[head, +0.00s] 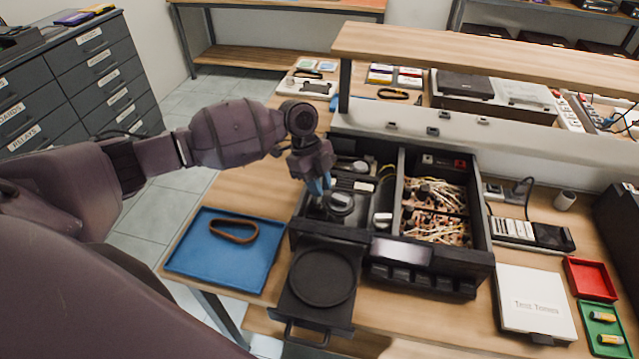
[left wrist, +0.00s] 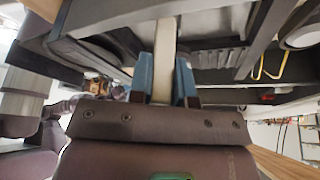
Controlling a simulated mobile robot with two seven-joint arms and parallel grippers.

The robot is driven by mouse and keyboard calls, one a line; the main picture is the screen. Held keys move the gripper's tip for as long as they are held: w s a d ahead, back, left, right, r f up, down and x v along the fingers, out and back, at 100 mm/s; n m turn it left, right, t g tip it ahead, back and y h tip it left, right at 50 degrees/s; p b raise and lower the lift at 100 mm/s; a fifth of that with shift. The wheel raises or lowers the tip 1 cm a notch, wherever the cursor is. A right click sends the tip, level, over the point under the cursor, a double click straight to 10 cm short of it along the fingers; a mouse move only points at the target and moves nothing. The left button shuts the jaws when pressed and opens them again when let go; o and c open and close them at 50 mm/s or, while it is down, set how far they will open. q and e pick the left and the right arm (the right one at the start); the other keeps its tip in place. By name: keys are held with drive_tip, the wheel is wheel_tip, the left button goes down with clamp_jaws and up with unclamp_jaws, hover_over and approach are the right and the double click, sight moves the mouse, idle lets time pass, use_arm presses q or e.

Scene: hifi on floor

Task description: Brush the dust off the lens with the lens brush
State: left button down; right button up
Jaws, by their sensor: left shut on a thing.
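The opened hifi (head: 480,262) stands on the wooden bench with its cover off. Its black disc tray (head: 322,278) sticks out at the front left. A dark round part with a pale top (head: 340,203) sits inside, behind the tray; I cannot make out the lens itself. My left gripper (head: 318,186) points down into the left bay, close to this part. In the left wrist view its blue fingers (left wrist: 164,80) are shut on a pale, straight handle (left wrist: 165,45), which looks like the lens brush. Its tip is hidden, so contact cannot be told. My right gripper is out of view.
A blue tray (head: 212,270) with a brown band (head: 233,231) lies left of the hifi. A white booklet (head: 535,303), a red tray (head: 590,279) and a green tray (head: 603,335) with batteries lie to the right. A raised shelf (head: 490,62) spans the back.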

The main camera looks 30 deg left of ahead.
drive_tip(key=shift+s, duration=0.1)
use_arm(q)
drive_tip(key=shift+f, duration=0.15)
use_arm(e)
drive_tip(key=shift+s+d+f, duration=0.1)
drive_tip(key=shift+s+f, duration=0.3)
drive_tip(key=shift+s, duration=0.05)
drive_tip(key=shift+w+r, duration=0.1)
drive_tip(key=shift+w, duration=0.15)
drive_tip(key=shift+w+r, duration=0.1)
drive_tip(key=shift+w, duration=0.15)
use_arm(q)
drive_tip(key=shift+w, duration=0.15)
drive_tip(key=shift+w, duration=0.15)
drive_tip(key=shift+w+a+f+b, duration=0.1)
drive_tip(key=shift+w+a+b, duration=0.05)
drive_tip(key=shift+w+b, duration=0.25)
drive_tip(key=shift+w, duration=0.1)
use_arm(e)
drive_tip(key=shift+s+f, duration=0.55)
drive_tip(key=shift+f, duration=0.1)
